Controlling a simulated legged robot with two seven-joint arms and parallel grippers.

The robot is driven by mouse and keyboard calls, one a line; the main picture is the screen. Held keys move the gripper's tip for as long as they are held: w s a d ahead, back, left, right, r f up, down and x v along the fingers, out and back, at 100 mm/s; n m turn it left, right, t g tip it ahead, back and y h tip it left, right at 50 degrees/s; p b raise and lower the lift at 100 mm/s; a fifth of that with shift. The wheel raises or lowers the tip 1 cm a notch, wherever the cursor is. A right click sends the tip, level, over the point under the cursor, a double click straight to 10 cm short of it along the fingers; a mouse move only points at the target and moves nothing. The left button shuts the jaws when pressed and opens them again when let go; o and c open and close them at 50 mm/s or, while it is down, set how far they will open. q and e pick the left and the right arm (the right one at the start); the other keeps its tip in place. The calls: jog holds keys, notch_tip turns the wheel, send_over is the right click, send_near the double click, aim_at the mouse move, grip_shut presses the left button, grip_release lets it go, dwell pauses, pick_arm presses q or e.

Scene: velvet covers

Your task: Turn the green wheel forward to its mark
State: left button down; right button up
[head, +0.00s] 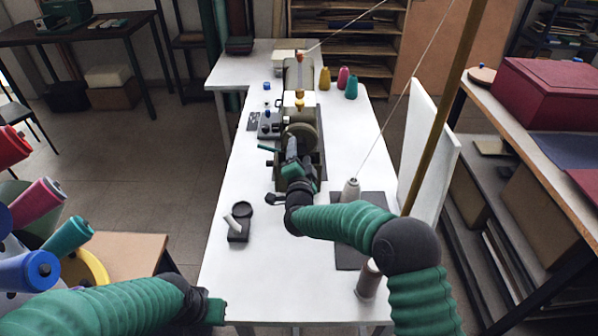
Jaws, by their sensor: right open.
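A sewing machine (292,104) stands on the white table, seen from its wheel end. Its round wheel (306,130) is at the near end and looks dark olive-grey; my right gripper covers part of it. No mark on it can be made out. My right gripper (291,144) is open and right at the lower left of the wheel; whether it touches the rim I cannot tell. My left gripper (219,309) is low over the table's near left edge, away from the machine; its jaws are too small and dark to read.
The white table (235,180) has free room on its left. A small black holder (239,222) stands there. A thread cone (350,190) and a spool (369,279) stand near my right arm. A white upright panel (428,150) and a brown pole (443,105) are to the right.

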jog(key=s, duration=1.5)
jog(key=shift+s, duration=0.3)
jog(key=shift+a+f, duration=0.1)
